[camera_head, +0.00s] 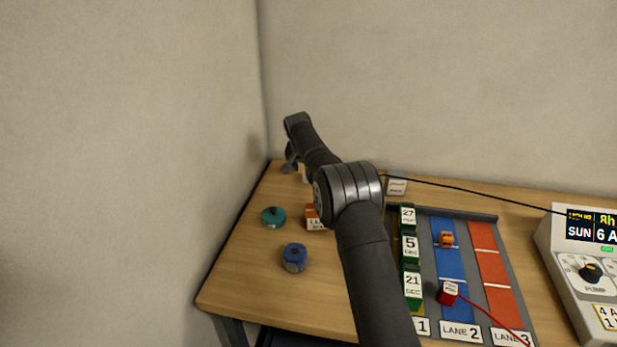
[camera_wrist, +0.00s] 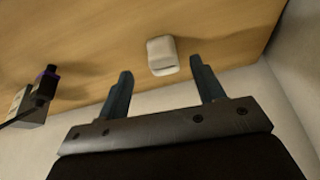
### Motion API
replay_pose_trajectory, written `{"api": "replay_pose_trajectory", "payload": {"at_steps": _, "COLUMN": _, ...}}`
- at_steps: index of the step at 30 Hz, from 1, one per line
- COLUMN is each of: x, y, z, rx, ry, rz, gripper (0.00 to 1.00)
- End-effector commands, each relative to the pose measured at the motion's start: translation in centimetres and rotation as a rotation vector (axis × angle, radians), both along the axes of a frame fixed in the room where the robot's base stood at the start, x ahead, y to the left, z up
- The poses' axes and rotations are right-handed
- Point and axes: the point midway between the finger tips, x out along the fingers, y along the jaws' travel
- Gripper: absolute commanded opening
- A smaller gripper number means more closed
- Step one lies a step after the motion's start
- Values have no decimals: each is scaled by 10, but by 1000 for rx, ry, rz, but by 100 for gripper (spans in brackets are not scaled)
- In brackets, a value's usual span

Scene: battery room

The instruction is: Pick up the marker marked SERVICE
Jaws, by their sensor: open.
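I can read the word SERVICE on nothing in either view. A white block with rounded edges (camera_wrist: 162,55) lies on the wooden table in the wrist view, with no lettering visible on it. My gripper (camera_wrist: 161,66) is open, with one finger to each side of this block in the picture; I cannot tell the remaining distance. In the head view my gripper (camera_head: 290,162) is over the far left corner of the table, and a small pale piece (camera_head: 306,175) shows partly behind my arm. An orange block with a white label (camera_head: 315,218) is partly hidden by my arm.
A teal round piece (camera_head: 273,216) and a blue piece (camera_head: 294,257) stand on the table (camera_head: 250,280). A lane tray (camera_head: 467,215) holds green dated blocks (camera_head: 411,247). A labelled grey box (camera_head: 397,187) with a black cable stands behind. Walls border the far left corner.

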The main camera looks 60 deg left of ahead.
Motion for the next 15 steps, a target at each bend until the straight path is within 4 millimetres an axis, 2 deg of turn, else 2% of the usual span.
{"api": "replay_pose_trajectory", "payload": {"at_steps": 3, "x": 1, "y": 4, "z": -21, "rx": -4, "ry": 1, "rz": 0, "gripper": 62}}
{"api": "replay_pose_trajectory", "payload": {"at_steps": 6, "x": 4, "y": 7, "z": -33, "rx": -3, "ry": 0, "rz": -1, "gripper": 62}}
{"api": "replay_pose_trajectory", "payload": {"at_steps": 10, "x": 7, "y": 10, "z": -42, "rx": -1, "ry": 0, "rz": 0, "gripper": 62}}
{"api": "replay_pose_trajectory", "payload": {"at_steps": 15, "x": 8, "y": 10, "z": -44, "rx": -1, "ry": 1, "rz": 0, "gripper": 62}}
